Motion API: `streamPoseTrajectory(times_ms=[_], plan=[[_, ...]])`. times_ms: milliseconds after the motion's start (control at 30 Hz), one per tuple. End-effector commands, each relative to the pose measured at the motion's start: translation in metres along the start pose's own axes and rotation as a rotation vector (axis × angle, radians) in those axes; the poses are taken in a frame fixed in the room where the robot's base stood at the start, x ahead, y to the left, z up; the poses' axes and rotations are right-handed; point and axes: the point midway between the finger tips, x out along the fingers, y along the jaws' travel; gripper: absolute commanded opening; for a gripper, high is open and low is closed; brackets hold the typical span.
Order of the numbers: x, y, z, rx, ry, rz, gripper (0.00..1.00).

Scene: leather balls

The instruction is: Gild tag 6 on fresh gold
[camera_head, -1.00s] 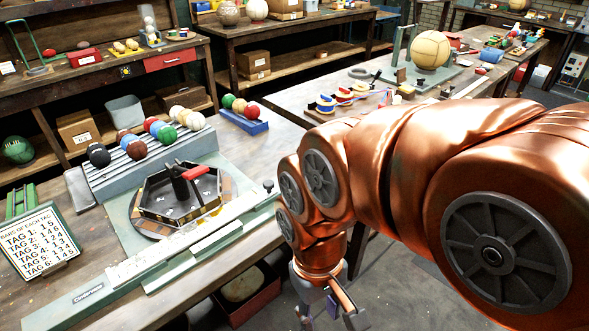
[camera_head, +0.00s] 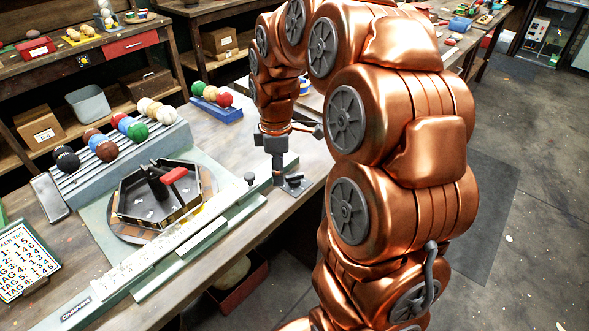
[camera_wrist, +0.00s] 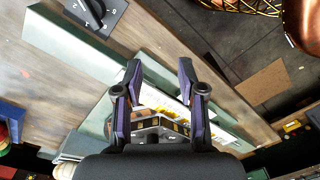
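A white card (camera_head: 22,262) in a green stand at left lists tags with digits; its title is partly cut off and its digits are too small to read surely. My gripper (camera_head: 278,168) hangs over the bench's right end, beside a small dark dial plate (camera_head: 293,185). In the wrist view my gripper (camera_wrist: 159,68) has its two purple-black fingers apart, nothing between them; the dial plate (camera_wrist: 95,14) lies upper left.
A grey ribbed rack (camera_head: 110,165) with several coloured leather balls stands behind the tray. A blue holder (camera_head: 217,107) with green, brown and red balls is farther right. A grey bin (camera_head: 88,102) is on the shelf. Bare bench lies between the blue holder and my gripper.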

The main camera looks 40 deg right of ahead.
Motion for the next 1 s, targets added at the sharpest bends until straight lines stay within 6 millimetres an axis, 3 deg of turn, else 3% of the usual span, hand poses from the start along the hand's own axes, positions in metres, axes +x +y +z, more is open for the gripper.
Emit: streamPoseTrajectory(times_ms=[33,200,400,633,1000], plan=[[0.002,0.019,0.005,-0.040,0.001,0.003,0.40],[0.012,0.066,0.023,-0.181,0.001,0.023,0.40],[0.021,0.096,0.038,-0.272,-0.003,0.035,0.40],[0.034,0.101,0.042,-0.294,-0.006,0.035,0.40],[0.084,0.103,0.042,-0.293,-0.006,0.035,0.40]])
